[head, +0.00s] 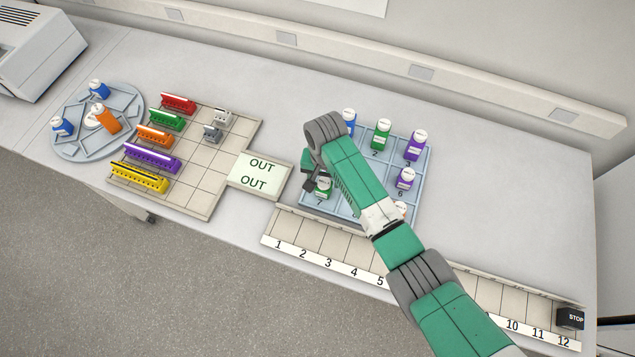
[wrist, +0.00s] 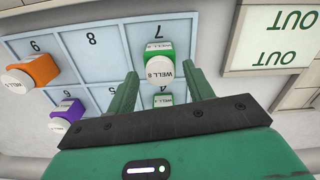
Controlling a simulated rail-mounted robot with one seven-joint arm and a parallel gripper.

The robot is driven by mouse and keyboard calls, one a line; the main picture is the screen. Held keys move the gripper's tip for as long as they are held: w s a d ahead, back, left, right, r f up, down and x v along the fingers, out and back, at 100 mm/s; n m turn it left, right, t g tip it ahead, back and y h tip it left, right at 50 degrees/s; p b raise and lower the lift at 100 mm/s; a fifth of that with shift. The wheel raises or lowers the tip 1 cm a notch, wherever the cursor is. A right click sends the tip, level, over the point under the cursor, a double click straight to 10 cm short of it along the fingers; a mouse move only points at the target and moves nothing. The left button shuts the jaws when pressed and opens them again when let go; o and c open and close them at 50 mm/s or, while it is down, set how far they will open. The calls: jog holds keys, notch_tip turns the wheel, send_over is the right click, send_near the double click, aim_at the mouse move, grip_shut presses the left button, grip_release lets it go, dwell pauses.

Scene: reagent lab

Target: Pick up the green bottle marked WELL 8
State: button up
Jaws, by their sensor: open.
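A green bottle with a white cap (wrist: 160,66) stands in the compartment numbered 7 of the blue tray; its marking appears to read WELL 8. It also shows in the head view (head: 323,189), just left of my arm. My gripper (wrist: 164,76) is open, its two fingers on either side of the bottle's near side in the wrist view, with gaps left and right. It is not closed on the bottle. In the head view my arm hides most of the gripper. A second green bottle (wrist: 163,101) stands in compartment 4, between the fingers in the picture.
The blue tray (wrist: 88,68) also holds an orange bottle (wrist: 40,69) at 9 and a purple one (wrist: 67,112) at 6. Compartment 8 is empty. More bottles stand in the back row, including a green one (head: 381,134). The OUT plate (head: 258,174) lies left of the tray.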

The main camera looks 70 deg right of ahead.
aim_at(324, 187)
notch_tip(324, 187, down, 5)
jog(key=shift+d+f, duration=0.1)
jog(key=c, duration=0.8)
